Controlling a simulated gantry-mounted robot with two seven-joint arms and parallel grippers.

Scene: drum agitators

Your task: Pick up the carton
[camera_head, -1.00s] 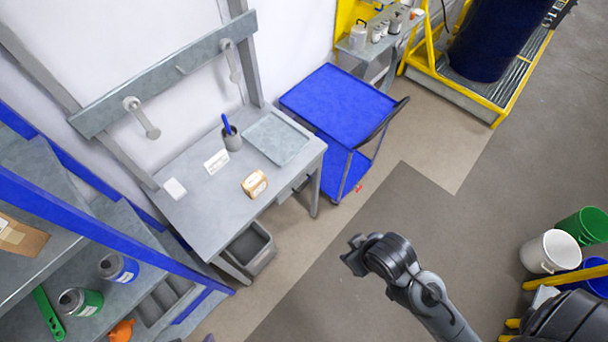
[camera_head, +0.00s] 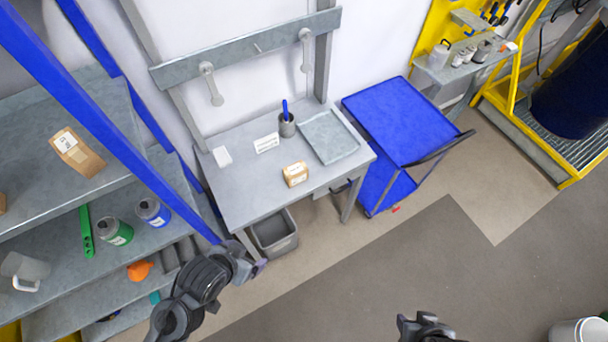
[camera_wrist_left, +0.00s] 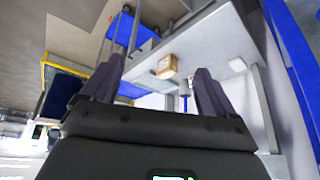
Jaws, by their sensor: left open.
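A small tan carton (camera_head: 295,173) with a white label sits on the front part of the grey workbench (camera_head: 240,195). It also shows in the left wrist view (camera_wrist_left: 166,67), beyond and between my fingers. My left gripper (camera_head: 257,268) is open and empty. It is in front of the bench, below and left of the carton in the head view, and apart from it. My right gripper (camera_head: 420,322) is at the bottom edge of the head view, far from the carton, and its jaws cannot be made out.
The bench also holds a pen cup (camera_head: 287,126), a label card (camera_head: 266,143), a white block (camera_head: 222,156) and a grey tray (camera_head: 330,138). A grey bin (camera_head: 275,236) stands below. Shelves (camera_head: 100,200) flank the left, a blue cart (camera_head: 400,120) the right.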

